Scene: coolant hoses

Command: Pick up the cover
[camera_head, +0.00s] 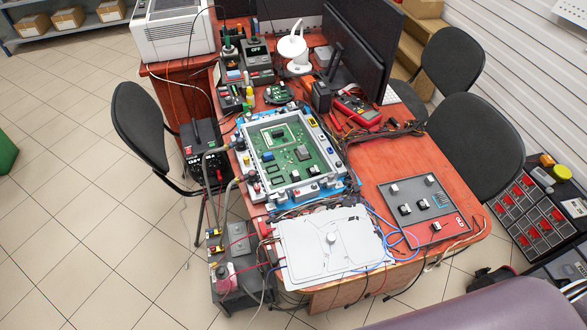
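The cover appears to be the flat white plate (300,255) with a round knob (331,238) in its middle. It lies at the near left end of the red table, with red and blue cables around its edges. Behind it, a green circuit board (283,168) sits in an open grey frame (247,182) on a blue base. What lies under the plate is hidden. Neither of my grippers is in view.
A grey panel (413,221) with small black parts lies right of the plate. Cables crowd the table's near edge. A multimeter (357,110), soldering gear (255,50) and monitors (360,50) stand farther back. Black chairs (140,125) flank the table. Tiled floor (90,210) is clear at left.

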